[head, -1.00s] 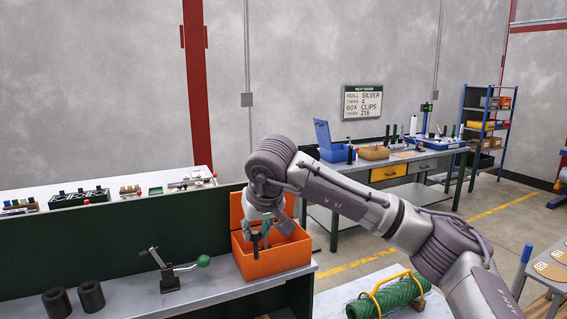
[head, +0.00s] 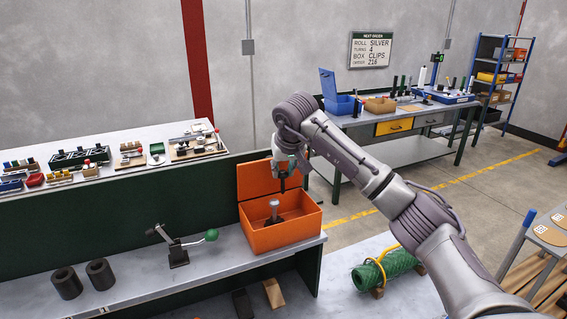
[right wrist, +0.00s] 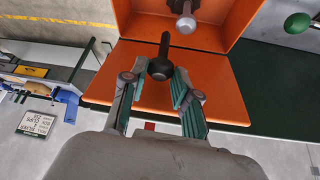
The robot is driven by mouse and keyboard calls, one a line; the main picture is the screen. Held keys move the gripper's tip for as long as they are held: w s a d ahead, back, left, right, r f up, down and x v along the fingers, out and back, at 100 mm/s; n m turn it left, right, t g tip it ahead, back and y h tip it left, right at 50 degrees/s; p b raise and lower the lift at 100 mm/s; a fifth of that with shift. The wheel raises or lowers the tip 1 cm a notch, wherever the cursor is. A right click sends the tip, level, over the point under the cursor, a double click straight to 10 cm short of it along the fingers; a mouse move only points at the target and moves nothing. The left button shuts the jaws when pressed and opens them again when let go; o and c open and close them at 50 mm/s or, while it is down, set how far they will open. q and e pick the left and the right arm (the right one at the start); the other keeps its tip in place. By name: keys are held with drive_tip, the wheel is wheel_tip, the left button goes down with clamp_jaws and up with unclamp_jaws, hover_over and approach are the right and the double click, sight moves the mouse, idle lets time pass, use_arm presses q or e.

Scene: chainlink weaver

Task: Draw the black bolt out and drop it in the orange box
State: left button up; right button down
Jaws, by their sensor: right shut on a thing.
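The black bolt (right wrist: 164,52) is between the fingers of my right gripper (right wrist: 166,90), its rounded end towards the palm and its dark shank pointing away. In the head view, my right gripper (head: 284,166) is over the back right of the orange box, with the dark bolt (head: 282,185) hanging below it. The orange box (head: 285,237) stands open on the bench end, lid raised at the back. A silver-headed piece with a dark base (head: 274,210) is inside the box; it also shows in the right wrist view (right wrist: 186,20). My left gripper is out of view.
A green-knobbed lever clamp (head: 178,252) stands left of the box. Two dark cylinders (head: 84,280) are farther left. A green mesh roll (head: 385,268) lies to the right. A dark green panel (head: 110,215) runs behind the bench.

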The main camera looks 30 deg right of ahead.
drive_tip(key=shift+f+b, duration=0.3)
drive_tip(key=shift+f, duration=0.65)
drive_tip(key=shift+d+f, duration=0.1)
drive_tip(key=shift+f, duration=0.2)
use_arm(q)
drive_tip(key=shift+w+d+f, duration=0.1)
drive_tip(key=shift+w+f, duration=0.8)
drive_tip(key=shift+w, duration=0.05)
use_arm(e)
drive_tip(key=shift+r, duration=0.1)
drive_tip(key=c, duration=0.8)
unclamp_jaws()
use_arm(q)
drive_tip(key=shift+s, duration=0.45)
use_arm(e)
drive_tip(key=shift+r, duration=0.1)
drive_tip(key=v, duration=1.1)
drive_tip(key=shift+s+r, duration=0.2)
drive_tip(key=shift+r, duration=0.15)
drive_tip(key=shift+f, duration=0.1)
